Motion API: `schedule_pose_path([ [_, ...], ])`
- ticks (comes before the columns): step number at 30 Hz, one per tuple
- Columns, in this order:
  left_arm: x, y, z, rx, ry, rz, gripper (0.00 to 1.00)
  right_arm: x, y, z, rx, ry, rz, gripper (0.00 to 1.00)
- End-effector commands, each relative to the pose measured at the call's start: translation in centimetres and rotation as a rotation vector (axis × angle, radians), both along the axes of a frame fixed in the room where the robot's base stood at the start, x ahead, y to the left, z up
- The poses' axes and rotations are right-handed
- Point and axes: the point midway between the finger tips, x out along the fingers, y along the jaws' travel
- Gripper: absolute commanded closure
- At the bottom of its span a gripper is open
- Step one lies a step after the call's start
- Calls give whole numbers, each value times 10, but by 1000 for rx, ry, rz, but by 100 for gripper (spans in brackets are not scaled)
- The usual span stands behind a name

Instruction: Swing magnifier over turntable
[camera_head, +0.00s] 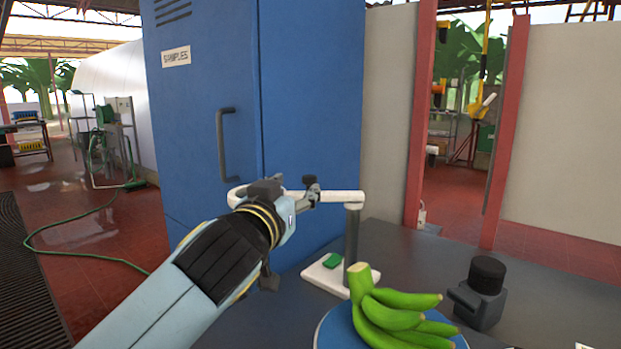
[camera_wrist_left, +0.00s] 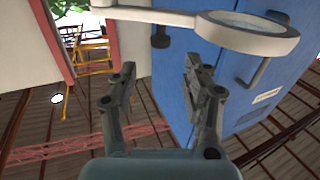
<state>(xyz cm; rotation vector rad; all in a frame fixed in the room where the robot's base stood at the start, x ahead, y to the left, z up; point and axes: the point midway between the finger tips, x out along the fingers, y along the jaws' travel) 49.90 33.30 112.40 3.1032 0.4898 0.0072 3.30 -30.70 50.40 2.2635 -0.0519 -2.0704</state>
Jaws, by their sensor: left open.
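The magnifier has a white arm (camera_head: 335,197) on a grey post, with its ring lens (camera_wrist_left: 246,32) large in the left wrist view. In the head view the ring is partly hidden behind my left gripper. A dark knob (camera_wrist_left: 160,38) sits on the magnifier arm. My left gripper (camera_head: 306,194) is open at the arm, and its fingers (camera_wrist_left: 159,75) stand apart with the knob just beyond and between their tips. No grip shows. The blue turntable (camera_head: 326,333) carries a green banana bunch (camera_head: 395,316), right of and nearer than the post.
The magnifier's white base (camera_head: 326,283) with a green part stands on the dark table (camera_head: 400,250). A dark grey device (camera_head: 481,295) with a round black top stands right of the bananas. A tall blue cabinet (camera_head: 200,110) rises behind my arm. Table behind the device is clear.

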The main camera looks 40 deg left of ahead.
Motion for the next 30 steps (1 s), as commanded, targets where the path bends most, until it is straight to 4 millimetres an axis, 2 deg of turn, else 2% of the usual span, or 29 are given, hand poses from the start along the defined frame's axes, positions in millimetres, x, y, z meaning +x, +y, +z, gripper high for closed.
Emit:
schedule_pose_path([
  [6,43,14,3,1,0,0,51,1,-1,9,-1,-2,0,62],
  [13,77,25,1,0,2,0,51,2,0,14,-1,-3,0,62],
  [18,86,28,0,0,4,0,51,2,0,15,0,-4,0,62],
  [25,87,28,-1,0,4,0,51,3,0,15,0,-4,0,62],
  [26,86,28,-1,0,4,0,52,3,0,15,0,-4,0,62],
  [30,86,28,-1,0,4,0,71,3,0,15,0,-4,0,62],
])
